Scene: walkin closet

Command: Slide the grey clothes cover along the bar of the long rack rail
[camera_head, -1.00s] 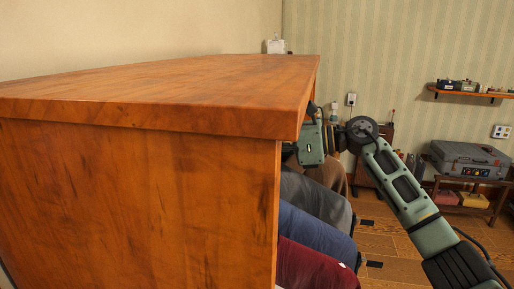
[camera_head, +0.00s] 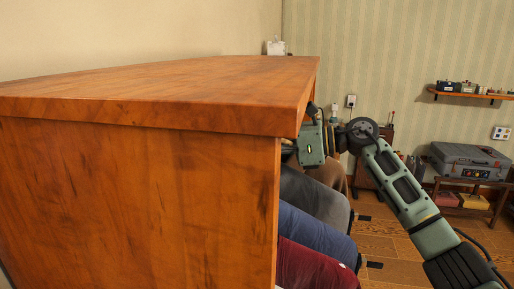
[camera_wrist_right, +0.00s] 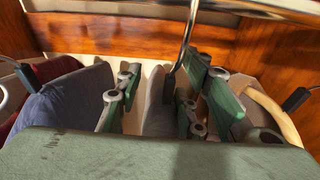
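The grey clothes cover (camera_head: 315,197) hangs inside the wooden rack unit, behind a blue garment in the head view. It also shows in the right wrist view (camera_wrist_right: 158,105), below a metal hanger hook (camera_wrist_right: 184,48). My right gripper (camera_wrist_right: 163,76) reaches into the unit. Its green fingers are apart, one on each side of the grey cover, with a visible gap on the left side. In the head view the fingers are hidden behind the unit's edge. The bar (camera_wrist_right: 260,8) shows at the top of the wrist view. My left gripper is not in view.
A blue garment (camera_head: 315,232) and a maroon one (camera_head: 315,268) hang nearer than the grey cover; a brown one (camera_head: 330,174) hangs beyond it. The unit's wooden top and side (camera_head: 140,200) fill the left. A grey case (camera_head: 468,160) stands far right.

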